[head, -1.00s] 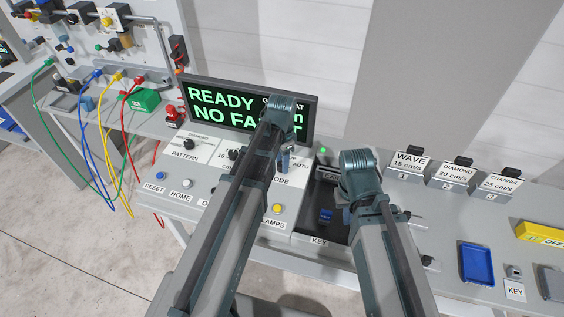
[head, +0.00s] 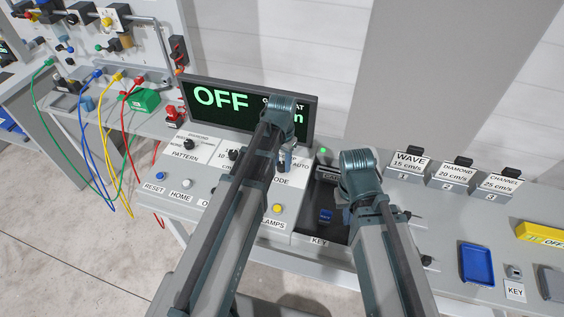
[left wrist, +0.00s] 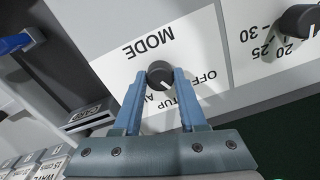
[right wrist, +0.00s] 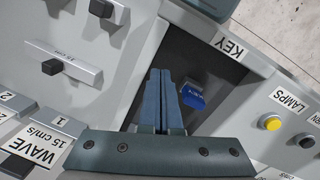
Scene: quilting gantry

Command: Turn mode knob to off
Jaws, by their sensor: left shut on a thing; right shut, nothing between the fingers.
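The black mode knob (left wrist: 159,74) stands on the white MODE plate (left wrist: 130,62) in the left wrist view. Its white mark points down and to the right there; my fingers partly cover the SETUP and AUTO labels, so I cannot tell exactly which label it meets. My left gripper (left wrist: 158,79) is shut on the knob, one finger on each side. In the head view, my left arm hides most of the MODE plate. The display (head: 225,98) reads OFF in green. My right gripper (right wrist: 160,73) is shut and empty above a dark recess.
A blue block (right wrist: 190,94) lies in the recess beside the KEY label. WAVE, DIAMOND and CHANNEL cards stand at right, near a blue tray (head: 484,265).

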